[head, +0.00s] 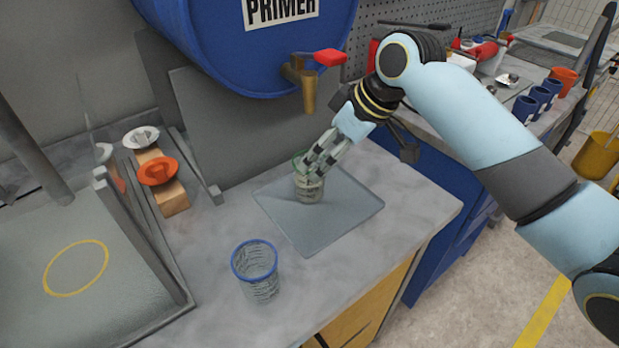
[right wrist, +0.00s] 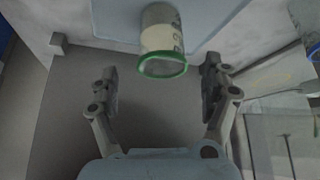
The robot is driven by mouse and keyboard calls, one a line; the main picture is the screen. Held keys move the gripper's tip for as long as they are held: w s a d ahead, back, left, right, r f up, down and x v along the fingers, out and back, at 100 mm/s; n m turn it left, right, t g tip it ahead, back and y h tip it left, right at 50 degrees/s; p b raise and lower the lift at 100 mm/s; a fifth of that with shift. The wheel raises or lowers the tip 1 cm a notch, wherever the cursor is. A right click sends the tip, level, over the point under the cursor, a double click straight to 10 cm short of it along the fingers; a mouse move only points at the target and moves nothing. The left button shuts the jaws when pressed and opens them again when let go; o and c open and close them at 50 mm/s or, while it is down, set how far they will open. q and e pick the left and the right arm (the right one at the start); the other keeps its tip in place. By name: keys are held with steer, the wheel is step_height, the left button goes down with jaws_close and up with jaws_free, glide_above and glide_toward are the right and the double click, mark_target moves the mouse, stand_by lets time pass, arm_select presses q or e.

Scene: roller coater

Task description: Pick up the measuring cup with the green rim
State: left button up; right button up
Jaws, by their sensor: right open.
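The measuring cup with the green rim (head: 308,188) stands on a grey square mat (head: 318,231) under the drum's tap in the head view. In the right wrist view the cup (right wrist: 162,42) shows its green rim toward the camera, between and beyond the fingertips. My right gripper (head: 320,160) is at the cup in the head view and hides part of its rim. In the right wrist view my right gripper (right wrist: 160,88) is open, one finger to each side, with visible gaps to the cup. My left gripper is not in view.
A measuring cup with a blue rim (head: 256,270) stands nearer on the counter. A blue primer drum (head: 245,45) with a tap (head: 305,80) hangs above the mat. Left are an orange dish (head: 158,171), a white dish (head: 141,137) and a tray with a yellow ring (head: 76,268).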

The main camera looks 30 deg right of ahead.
mark_target(309, 173)
steer(key=shift+x, duration=1.15)
steer(key=shift+p+x, duration=0.45)
steer(key=shift+x, duration=2.3)
steer(key=shift+s, duration=0.25)
steer(key=c, duration=1.3)
steer(key=shift+c, duration=0.9)
steer(key=shift+r, duration=0.1)
